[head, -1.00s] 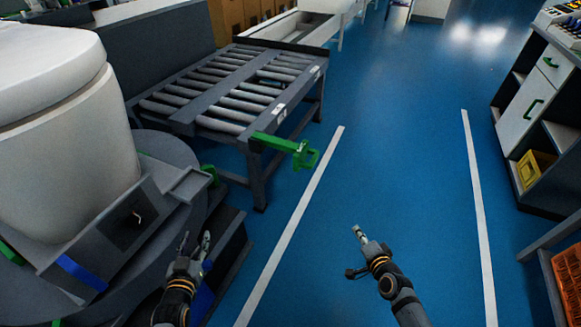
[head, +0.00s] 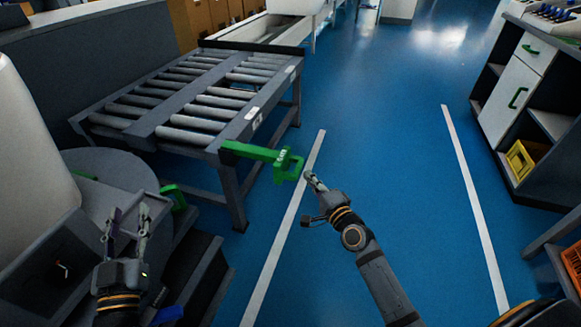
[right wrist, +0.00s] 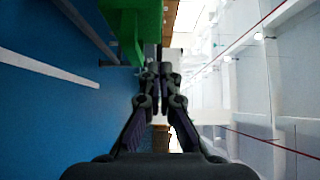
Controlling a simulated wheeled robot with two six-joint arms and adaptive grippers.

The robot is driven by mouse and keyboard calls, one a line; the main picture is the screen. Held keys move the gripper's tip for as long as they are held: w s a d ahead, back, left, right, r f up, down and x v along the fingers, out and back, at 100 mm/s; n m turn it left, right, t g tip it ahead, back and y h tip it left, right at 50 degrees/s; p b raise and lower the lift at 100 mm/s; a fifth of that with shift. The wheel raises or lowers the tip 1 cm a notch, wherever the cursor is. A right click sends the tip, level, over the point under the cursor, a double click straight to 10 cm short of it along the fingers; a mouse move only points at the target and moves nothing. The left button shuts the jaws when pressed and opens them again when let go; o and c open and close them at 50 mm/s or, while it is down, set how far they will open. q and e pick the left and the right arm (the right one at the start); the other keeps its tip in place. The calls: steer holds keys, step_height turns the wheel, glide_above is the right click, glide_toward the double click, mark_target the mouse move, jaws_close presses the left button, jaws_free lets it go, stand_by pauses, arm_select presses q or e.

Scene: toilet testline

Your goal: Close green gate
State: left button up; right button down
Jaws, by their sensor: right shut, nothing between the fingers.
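The green gate (head: 262,153) is a bar with a block-shaped end. It sticks out to the right from the near corner of the roller conveyor (head: 218,138), over the blue floor. My right gripper (head: 309,175) is shut and empty, just right of the gate's end; I cannot tell whether they touch. In the right wrist view the gate (right wrist: 135,20) shows as a green shape at the top, above and left of my closed right fingertips (right wrist: 158,72). My left gripper (head: 126,220) is open and empty, low on the left beside the grey turntable.
A white toilet (head: 32,160) stands at the left edge by the round turntable (head: 95,165). Another green part (head: 173,197) is beside it. A cabinet (head: 515,105) and yellow crate (head: 524,158) are at the right. Blue floor between the white lines is clear.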

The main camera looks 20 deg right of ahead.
mark_target(285, 159)
arm_select(q)
steer(key=r, duration=0.1)
steer(key=r+t, duration=0.1)
steer(key=r, duration=0.1)
steer(key=shift+s, duration=0.25)
steer(key=shift+s+r+t+h, duration=0.2)
steer(key=shift+r+t+h, duration=0.1)
steer(key=shift+r+t, duration=0.3)
arm_select(e)
steer(key=w+a, duration=0.1)
steer(key=w, duration=0.1)
steer(key=w+a, duration=0.1)
steer(key=w, duration=0.1)
steer(key=w+a, duration=0.1)
steer(key=w, duration=0.1)
steer(key=shift+a, duration=0.25)
arm_select(q)
steer(key=shift+r, duration=0.2)
arm_select(e)
steer(key=shift+w+a, duration=0.25)
steer(key=shift+a, duration=0.05)
